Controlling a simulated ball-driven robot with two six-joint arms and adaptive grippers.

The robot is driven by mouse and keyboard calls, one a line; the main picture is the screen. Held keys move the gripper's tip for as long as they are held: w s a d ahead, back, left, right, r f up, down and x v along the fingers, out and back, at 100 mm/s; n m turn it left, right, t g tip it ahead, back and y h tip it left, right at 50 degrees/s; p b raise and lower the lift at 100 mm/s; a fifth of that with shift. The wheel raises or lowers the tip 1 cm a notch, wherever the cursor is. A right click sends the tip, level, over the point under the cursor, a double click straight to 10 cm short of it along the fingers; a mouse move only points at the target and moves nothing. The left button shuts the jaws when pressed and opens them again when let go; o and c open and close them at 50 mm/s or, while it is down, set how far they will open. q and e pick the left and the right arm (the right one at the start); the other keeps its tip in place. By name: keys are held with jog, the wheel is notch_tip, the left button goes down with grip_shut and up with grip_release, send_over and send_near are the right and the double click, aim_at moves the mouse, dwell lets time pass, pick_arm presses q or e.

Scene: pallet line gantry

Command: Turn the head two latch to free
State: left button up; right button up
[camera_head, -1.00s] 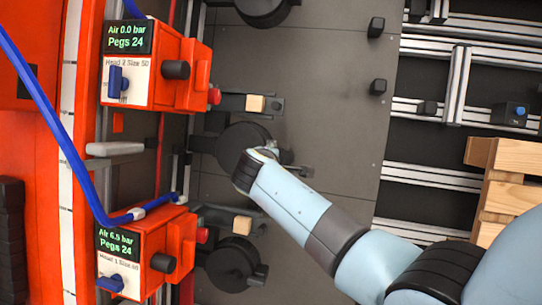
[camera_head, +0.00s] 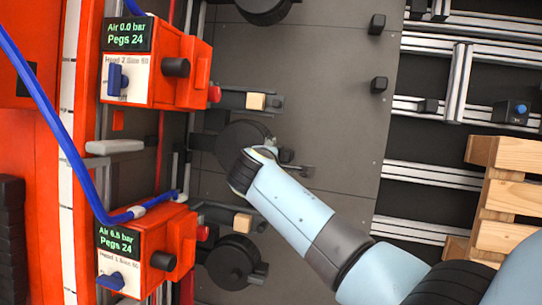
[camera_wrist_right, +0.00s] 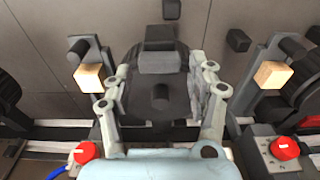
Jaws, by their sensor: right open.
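Head two (camera_head: 172,75) is the upper red box, its screen reading "Air 0.0 bar, Pegs 24". A blue handle (camera_head: 117,80), which looks like its latch, stands upright on the white plate marked "Head 2 Size 50". My right gripper (camera_wrist_right: 161,78) is open in the right wrist view, with no object clearly held between its fingers. In the head view my right arm reaches in from the lower right and ends right of and below head two, apart from it; the fingers are hard to make out there. My left gripper is not in view.
Head one (camera_head: 170,235), below, reads 6.5 bar; its blue handle (camera_head: 110,281) lies nearly flat. A blue hose (camera_head: 60,130) crosses the left side. Wooden blocks (camera_head: 255,101) sit on dark holders right of the heads. A wooden pallet (camera_head: 510,200) stands at right.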

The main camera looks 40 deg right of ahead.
jog(key=v, duration=0.5)
jog(key=shift+s+a, duration=0.1)
jog(key=s+f+g+y+b, duration=0.15)
jog(key=s+f+b, duration=0.45)
jog(key=f, duration=0.8)
jog(key=s+f+g+y+b, duration=0.15)
jog(key=s+f+b, duration=0.5)
jog(key=f, duration=0.85)
jog(key=s+f+g+b, duration=0.2)
jog(key=s+f+b, duration=0.2)
jog(key=s+f, duration=0.7)
jog(key=s+f+m+g+y+b, duration=0.3)
jog(key=s+f+m+b, duration=0.4)
jog(key=s+f, duration=1.8)
jog(key=shift+s+a+f+m+y+b, duration=0.25)
jog(key=shift+s+m+y+b, duration=0.15)
jog(key=shift+s+m+y, duration=0.45)
